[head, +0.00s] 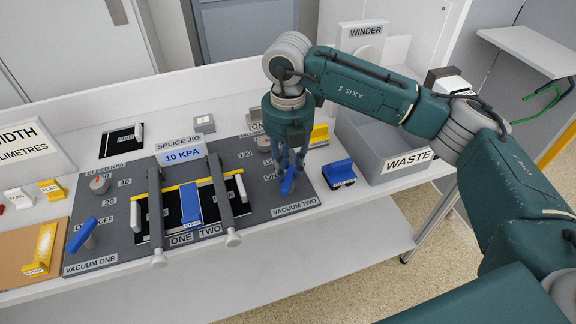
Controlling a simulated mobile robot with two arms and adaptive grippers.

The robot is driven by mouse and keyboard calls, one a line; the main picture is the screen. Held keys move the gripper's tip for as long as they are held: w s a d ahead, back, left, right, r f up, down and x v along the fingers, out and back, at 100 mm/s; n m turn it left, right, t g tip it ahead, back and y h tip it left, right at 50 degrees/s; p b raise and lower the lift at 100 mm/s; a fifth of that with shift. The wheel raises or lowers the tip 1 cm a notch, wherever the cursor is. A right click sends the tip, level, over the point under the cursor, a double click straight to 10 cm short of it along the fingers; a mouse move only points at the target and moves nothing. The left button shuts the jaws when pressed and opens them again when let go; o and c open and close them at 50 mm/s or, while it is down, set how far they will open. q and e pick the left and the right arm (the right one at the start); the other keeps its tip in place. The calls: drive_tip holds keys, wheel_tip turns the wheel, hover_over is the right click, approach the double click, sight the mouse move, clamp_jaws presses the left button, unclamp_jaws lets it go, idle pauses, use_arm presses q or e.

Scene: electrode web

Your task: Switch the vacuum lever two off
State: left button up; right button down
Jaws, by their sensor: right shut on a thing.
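The vacuum two lever (289,181) is a blue handle on the right side of the grey splice jig panel, just above the label "VACUUM TWO" (295,206). My right gripper (288,172) reaches down from above and is shut on this lever; its fingers hide part of it and the markings beside it. An "ON" label (256,126) shows partly behind the gripper. The vacuum one lever (82,236) is a similar blue handle at the panel's left, tilted up and away from "VACUUM ONE" (90,265). My left gripper is not in view.
Two grey bars (217,190) cross the jig left of my right gripper, with a blue strip (190,205) between them. A blue tape dispenser (339,173) and the grey waste bin (372,145) stand close to the right. Yellow and white flag pieces (52,187) lie at far left.

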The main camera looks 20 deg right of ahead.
sight(288, 171)
drive_tip(key=shift+r, duration=0.1)
drive_tip(key=c, duration=1.4)
unclamp_jaws()
drive_tip(key=shift+c, duration=0.2)
wheel_tip(288, 171, up, 12)
